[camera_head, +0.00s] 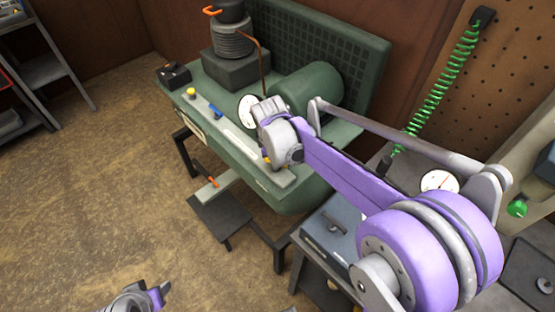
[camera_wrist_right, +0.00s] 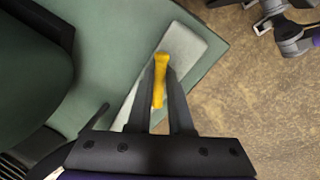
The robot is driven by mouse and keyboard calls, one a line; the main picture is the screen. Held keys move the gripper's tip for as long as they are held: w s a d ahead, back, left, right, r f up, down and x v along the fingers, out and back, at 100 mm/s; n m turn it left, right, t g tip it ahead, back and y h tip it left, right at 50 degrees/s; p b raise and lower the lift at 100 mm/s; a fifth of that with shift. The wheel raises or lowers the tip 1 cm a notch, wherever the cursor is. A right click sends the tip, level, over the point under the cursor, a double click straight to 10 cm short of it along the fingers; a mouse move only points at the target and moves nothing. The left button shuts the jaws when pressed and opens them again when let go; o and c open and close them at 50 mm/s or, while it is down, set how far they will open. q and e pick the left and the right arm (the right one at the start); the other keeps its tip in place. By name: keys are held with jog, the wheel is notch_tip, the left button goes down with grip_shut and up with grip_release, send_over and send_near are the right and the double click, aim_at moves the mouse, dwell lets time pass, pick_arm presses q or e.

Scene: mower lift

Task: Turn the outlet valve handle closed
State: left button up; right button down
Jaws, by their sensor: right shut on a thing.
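The yellow valve handle (camera_wrist_right: 160,68) sits over a pale grey strip (camera_wrist_right: 188,52) on the green machine, and its end shows beyond my fingertips in the right wrist view. My right gripper (camera_wrist_right: 161,75) is shut on this handle, one dark finger on each side. In the head view my right gripper (camera_head: 268,160) is at the machine's front edge, and only a bit of yellow shows there. The valve body under the handle is hidden. My left gripper (camera_head: 158,294) is at the bottom of the head view, away from the machine; its jaws are unclear.
The green machine (camera_head: 232,148) carries a white gauge (camera_head: 248,108), a blue lever (camera_head: 216,112), a yellow knob (camera_head: 191,92) and a rounded green housing (camera_head: 310,88). A dark pedal plate (camera_head: 220,215) sits low in front. The floor (camera_head: 90,190) to the left is clear.

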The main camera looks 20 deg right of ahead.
jog(key=m, duration=0.5)
jog(key=shift+a+g, duration=0.15)
jog(key=shift+g, duration=0.25)
dwell(0.3)
jog(key=c, duration=0.8)
grip_release()
jog(key=shift+c, duration=0.2)
jog(key=shift+r, duration=0.1)
notch_tip(320, 180, up, 10)
jog(key=a, duration=0.2)
jog(key=shift+s+r+p, duration=0.25)
jog(key=shift+s+p, duration=0.05)
